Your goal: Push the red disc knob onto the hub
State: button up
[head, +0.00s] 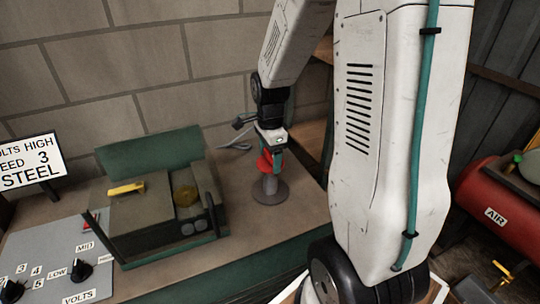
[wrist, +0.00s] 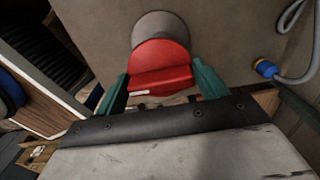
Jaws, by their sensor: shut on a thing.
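The red disc knob (wrist: 160,60) is between the two green fingers of my gripper (wrist: 160,88) in the wrist view. It has a raised bar across it with a small white mark. In the head view the red knob (head: 265,163) shows at my gripper (head: 272,158), just above a round grey base (head: 270,192) on the bench. A grey round part (wrist: 160,25) shows behind the knob in the wrist view; this looks like the hub's base. The hub's top is hidden by the knob, so I cannot tell whether they touch.
A grey panel with dials (head: 60,265) is at front left. A cable with a blue plug (wrist: 265,69) lies near the knob. A red air tank (head: 495,205) is at right.

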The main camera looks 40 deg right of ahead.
jog(key=shift+f, duration=0.55)
jog(key=o, duration=1)
notch_tip(320, 180, up, 8)
jog(key=shift+f, duration=0.15)
dwell(0.4)
